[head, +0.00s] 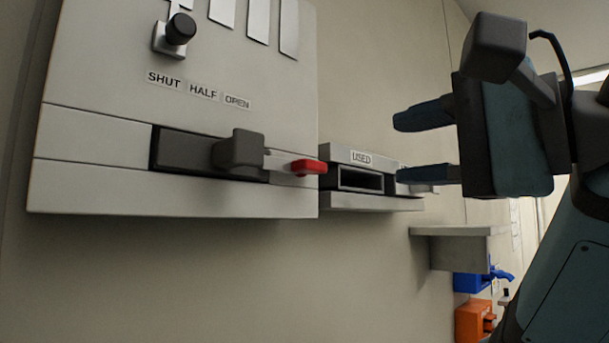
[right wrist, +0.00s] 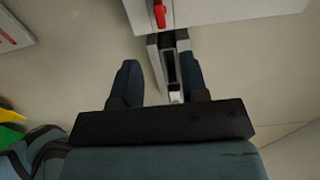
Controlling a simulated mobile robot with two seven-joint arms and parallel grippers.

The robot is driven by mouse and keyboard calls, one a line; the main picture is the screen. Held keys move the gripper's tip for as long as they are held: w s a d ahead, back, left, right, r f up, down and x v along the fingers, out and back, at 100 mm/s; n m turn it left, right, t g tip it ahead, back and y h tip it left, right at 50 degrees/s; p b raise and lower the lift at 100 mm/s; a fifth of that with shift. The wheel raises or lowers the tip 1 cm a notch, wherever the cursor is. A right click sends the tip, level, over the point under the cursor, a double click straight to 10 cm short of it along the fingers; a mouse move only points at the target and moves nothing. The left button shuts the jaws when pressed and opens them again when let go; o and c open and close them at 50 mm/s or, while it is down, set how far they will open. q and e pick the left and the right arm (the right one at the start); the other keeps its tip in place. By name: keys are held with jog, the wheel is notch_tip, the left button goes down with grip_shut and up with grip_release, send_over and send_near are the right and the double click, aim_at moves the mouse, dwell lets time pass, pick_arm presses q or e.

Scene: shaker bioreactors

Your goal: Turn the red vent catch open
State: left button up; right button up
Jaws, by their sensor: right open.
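The red vent catch (head: 309,167) sticks out at the right end of the lower strip of a pale wall panel (head: 110,190). It also shows at the top of the right wrist view (right wrist: 160,14). My right gripper (head: 425,146) is open and empty, to the right of the catch and apart from it in the head view. In the right wrist view its two fingers (right wrist: 160,82) are spread, with the catch beyond the fingertips. My left gripper is not in view.
A dark slider block (head: 239,150) sits in a slot left of the catch. A black knob (head: 180,28) is above labels SHUT, HALF and OPEN. A box marked USED (head: 374,157) is right of the catch. A grey shelf (head: 455,231), blue and orange (head: 474,322) items are lower right.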

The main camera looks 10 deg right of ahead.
aim_at(318, 165)
jog(key=p+x, duration=0.1)
jog(key=x, duration=1.2)
jog(key=shift+w+a, duration=0.15)
jog(key=shift+w, duration=0.15)
jog(key=shift+c, duration=0.2)
grip_shut()
